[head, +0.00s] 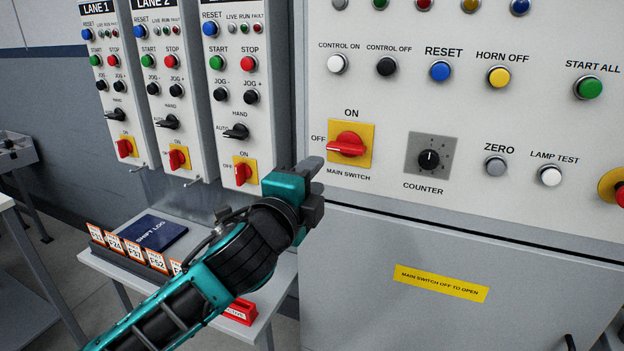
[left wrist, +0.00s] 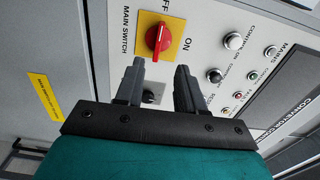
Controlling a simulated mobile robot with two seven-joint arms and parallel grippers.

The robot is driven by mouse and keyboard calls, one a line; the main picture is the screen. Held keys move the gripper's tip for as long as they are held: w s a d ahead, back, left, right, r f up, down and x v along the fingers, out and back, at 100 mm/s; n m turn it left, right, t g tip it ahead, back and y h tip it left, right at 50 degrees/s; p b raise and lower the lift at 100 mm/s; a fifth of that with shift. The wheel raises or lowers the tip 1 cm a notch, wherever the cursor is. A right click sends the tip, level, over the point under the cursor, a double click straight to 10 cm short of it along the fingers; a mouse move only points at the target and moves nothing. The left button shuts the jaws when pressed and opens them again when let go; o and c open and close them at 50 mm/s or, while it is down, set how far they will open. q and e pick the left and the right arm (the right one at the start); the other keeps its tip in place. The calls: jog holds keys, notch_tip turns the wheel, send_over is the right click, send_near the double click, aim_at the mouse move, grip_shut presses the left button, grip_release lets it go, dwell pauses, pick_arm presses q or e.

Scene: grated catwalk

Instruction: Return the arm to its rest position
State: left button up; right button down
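My left arm comes in from the lower left in the head view, raised in front of the control cabinet. Its gripper (head: 312,168) is beside the main switch (head: 347,145), to its lower left in the picture. The switch has a red handle on a yellow plate, and the handle lies towards OFF. In the left wrist view my left gripper (left wrist: 158,75) has its two fingers apart with nothing between them. The main switch (left wrist: 158,39) shows beyond the fingertips, and no contact is visible. My right gripper is in neither view.
Three lane boxes (head: 231,100) with buttons and switches hang left of the cabinet. Below them a small table (head: 110,268) carries a blue shift log (head: 152,232) and orange-edged number cards (head: 132,250). The cabinet's lower door (head: 400,240) has a yellow label (head: 440,283).

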pick_arm(q)
jog(key=s+a+f+n+g, duration=0.1)
jog(key=s+a+f+n, duration=0.15)
jog(key=f, duration=0.45)
jog(key=s+a+f+n+g+y, duration=0.1)
jog(key=s+f+n, duration=0.1)
jog(key=f+n, duration=0.35)
jog(key=s+a+f+n+g, duration=0.1)
jog(key=s+f+n, duration=0.15)
jog(key=f, duration=0.55)
jog(key=s+a+f+n+g+y, duration=0.1)
jog(key=s+a+f+n, duration=0.3)
jog(key=s+f, duration=0.4)
jog(key=s+a+f+n+g+y, duration=0.1)
jog(key=s+a+f+n, duration=0.3)
jog(key=s+f, duration=0.4)
jog(key=shift+s+a+g+y, duration=0.4)
jog(key=shift+a+g, duration=0.2)
jog(key=shift+a, duration=0.05)
jog(key=shift+f+n, duration=0.1)
jog(key=shift+n, duration=0.15)
